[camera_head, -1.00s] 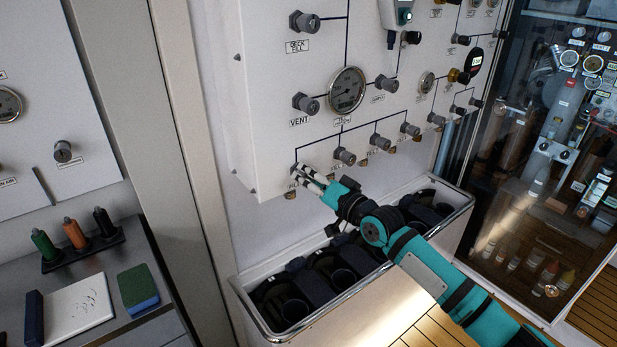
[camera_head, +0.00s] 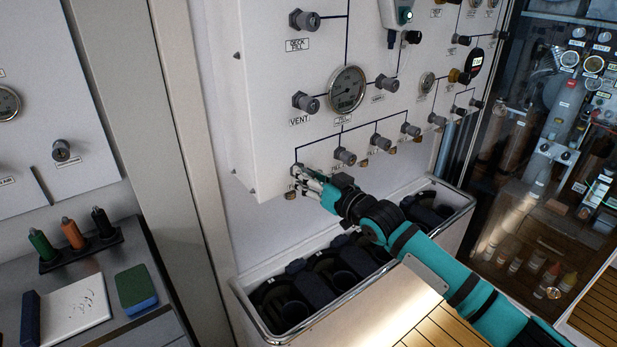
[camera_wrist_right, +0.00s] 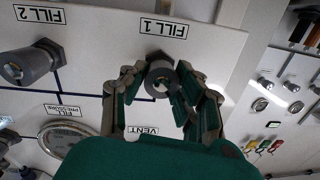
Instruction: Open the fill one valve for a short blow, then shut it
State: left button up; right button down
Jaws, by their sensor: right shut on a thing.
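The fill one valve is a round grey knob (camera_wrist_right: 161,78) below the upside-down FILL 1 label (camera_wrist_right: 164,23) in the right wrist view. My right gripper (camera_wrist_right: 163,92) has its fingers on both sides of this knob and is shut on it. In the head view my right gripper (camera_head: 304,181) reaches the lower left corner of the white panel (camera_head: 262,110), and its fingers mostly hide the knob. My left gripper is in neither view.
The fill two knob (camera_head: 344,156) is just right of my gripper. The vent knob (camera_head: 306,103) and fill gauge (camera_head: 347,89) are above. A bin of dark cylinders (camera_head: 262,322) stands below my right arm.

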jog(key=n+p, duration=0.1)
jog(key=n, duration=0.5)
jog(key=shift+s+a+p, duration=0.1)
jog(key=shift+p, duration=0.25)
jog(key=n+p, duration=0.1)
jog(key=n, duration=0.3)
jog(key=shift+f+n+h, duration=0.15)
jog(key=shift+n+h, duration=0.15)
jog(key=shift+h, duration=0.1)
jog(key=shift+s+f, duration=0.1)
jog(key=c, duration=1)
grip_release()
jog(key=shift+o, duration=0.2)
jog(key=v, duration=1.2)
jog(key=shift+a, duration=0.15)
dwell(0.6)
